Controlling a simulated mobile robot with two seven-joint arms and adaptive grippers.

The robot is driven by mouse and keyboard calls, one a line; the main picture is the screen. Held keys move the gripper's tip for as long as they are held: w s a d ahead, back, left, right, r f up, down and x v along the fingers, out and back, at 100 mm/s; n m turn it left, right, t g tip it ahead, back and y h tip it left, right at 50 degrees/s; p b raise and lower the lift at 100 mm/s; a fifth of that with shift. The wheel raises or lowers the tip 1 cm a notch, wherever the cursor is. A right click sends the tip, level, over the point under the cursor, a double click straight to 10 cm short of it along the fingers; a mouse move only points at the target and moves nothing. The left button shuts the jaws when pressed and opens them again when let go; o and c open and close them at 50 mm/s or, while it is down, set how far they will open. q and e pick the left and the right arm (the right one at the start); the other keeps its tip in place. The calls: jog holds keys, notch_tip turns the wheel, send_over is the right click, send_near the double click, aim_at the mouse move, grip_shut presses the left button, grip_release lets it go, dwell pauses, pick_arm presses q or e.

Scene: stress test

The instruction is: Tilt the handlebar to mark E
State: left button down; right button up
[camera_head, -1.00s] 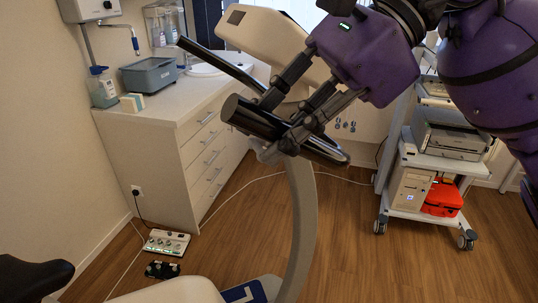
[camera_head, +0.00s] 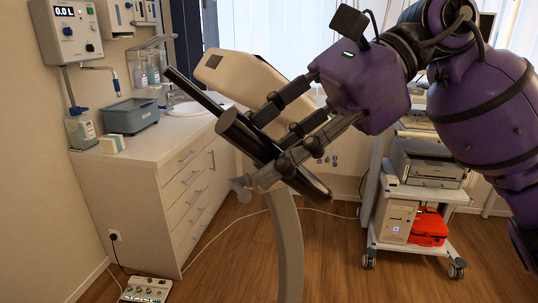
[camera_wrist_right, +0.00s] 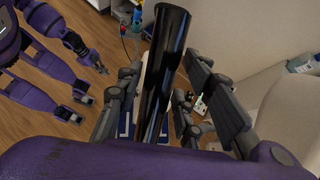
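The handlebar is a thick black bar (camera_head: 243,132) with shiny ends, sloping down to the right in the head view. It runs up the middle of the right wrist view (camera_wrist_right: 168,50). A thinner black rod (camera_head: 195,95) lies beyond it at the left. My right gripper (camera_head: 272,155) reaches in from the upper right, its fingers on both sides of the thick bar and closed on it. My left gripper (camera_wrist_right: 89,93) shows only in the wrist view, at the left, with its fingers apart and empty. Mark E cannot be made out.
A curved pale post (camera_head: 287,240) stands below the bar, and a beige pad (camera_head: 240,85) is behind it. A white cabinet (camera_head: 130,215) with a grey bin (camera_head: 130,117) is left; a cart (camera_head: 425,185) is right. A control box (camera_head: 146,289) sits on the floor.

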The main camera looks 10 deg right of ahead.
jog(key=shift+f, duration=0.15)
jog(key=v, duration=1.2)
dwell(0.4)
